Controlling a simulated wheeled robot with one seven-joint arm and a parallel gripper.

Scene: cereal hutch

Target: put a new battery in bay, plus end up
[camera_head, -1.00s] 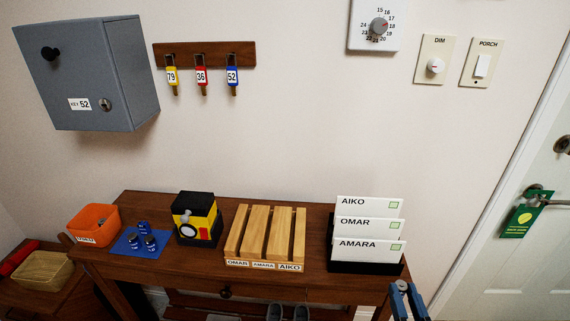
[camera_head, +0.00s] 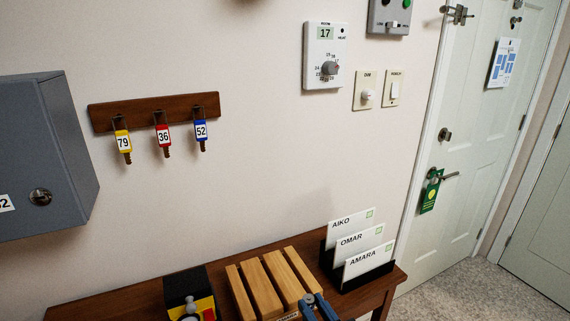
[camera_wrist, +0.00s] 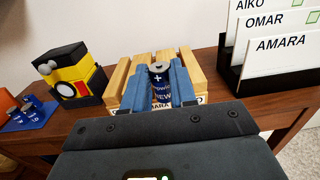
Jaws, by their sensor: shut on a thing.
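My gripper (camera_wrist: 160,88) is shut on a dark blue battery (camera_wrist: 161,90) with a silver top, held upright in the wrist view. A plus sign shows near its upper end, with "NEW" lower down. In the head view my gripper (camera_head: 318,306) is at the bottom edge, in front of the slatted wooden rack. The yellow and black box (camera_wrist: 72,75) with a white round face stands to the left, apart from the gripper. Its top also shows in the head view (camera_head: 186,290). Whether it has an open bay cannot be told. More blue batteries (camera_wrist: 29,108) stand on a blue mat (camera_wrist: 48,117) at far left.
The slatted rack (camera_head: 262,290) stands behind the held battery. A black card holder (camera_head: 372,276) with AIKO, OMAR and AMARA cards is to its right. An orange bin (camera_wrist: 6,101) is at far left. A grey key box (camera_head: 45,150) and key hooks (camera_head: 155,110) are on the wall.

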